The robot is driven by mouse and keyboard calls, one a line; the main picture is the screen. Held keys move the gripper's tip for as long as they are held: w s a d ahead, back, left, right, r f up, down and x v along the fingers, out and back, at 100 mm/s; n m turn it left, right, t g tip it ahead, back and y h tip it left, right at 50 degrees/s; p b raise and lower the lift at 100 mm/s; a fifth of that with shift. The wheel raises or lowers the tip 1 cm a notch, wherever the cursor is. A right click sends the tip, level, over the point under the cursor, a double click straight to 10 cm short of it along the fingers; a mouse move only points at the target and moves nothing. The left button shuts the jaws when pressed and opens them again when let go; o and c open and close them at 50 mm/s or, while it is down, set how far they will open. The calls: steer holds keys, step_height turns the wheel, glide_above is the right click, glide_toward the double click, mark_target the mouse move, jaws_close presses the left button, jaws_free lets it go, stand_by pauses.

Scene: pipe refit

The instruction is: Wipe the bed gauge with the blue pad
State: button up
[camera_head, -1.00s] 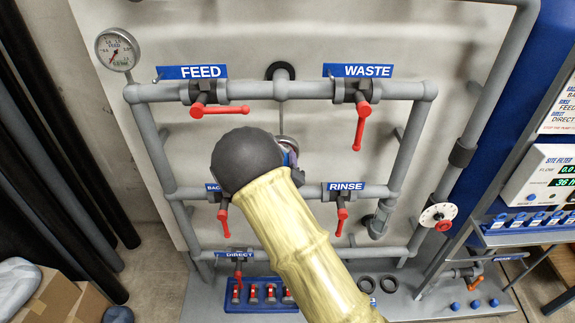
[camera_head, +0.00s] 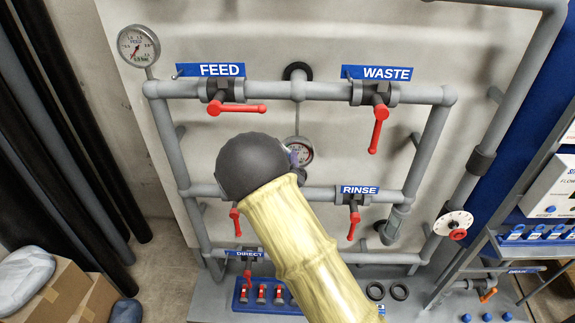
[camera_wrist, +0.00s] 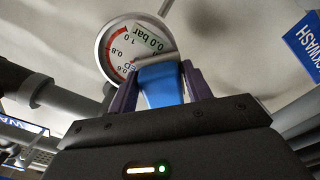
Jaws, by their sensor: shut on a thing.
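The bed gauge (camera_head: 301,151) is a round dial with a white face, hanging in the middle of the pipe frame. In the wrist view the bed gauge (camera_wrist: 128,42) shows upside down, its face partly covered. My gripper (camera_wrist: 160,76) is shut on the blue pad (camera_wrist: 161,88), held between two purple fingers. The pad's greyish front edge overlaps the lower part of the dial in the picture; I cannot tell whether it touches. In the head view my dark wrist hides the pad and most of the gripper, just left of the gauge.
Red-handled valves surround it: feed (camera_head: 235,108), waste (camera_head: 378,125), rinse (camera_head: 354,222) and direct (camera_head: 247,275). Another gauge (camera_head: 138,46) stands at the upper left. Grey pipes run above and below the bed gauge. A blue rack (camera_head: 240,303) lies below.

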steer(key=shift+s+b, duration=0.7)
steer(key=shift+s, duration=2.25)
steer(key=shift+a, duration=0.1)
steer(key=s, duration=0.3)
steer(key=shift+f, duration=0.1)
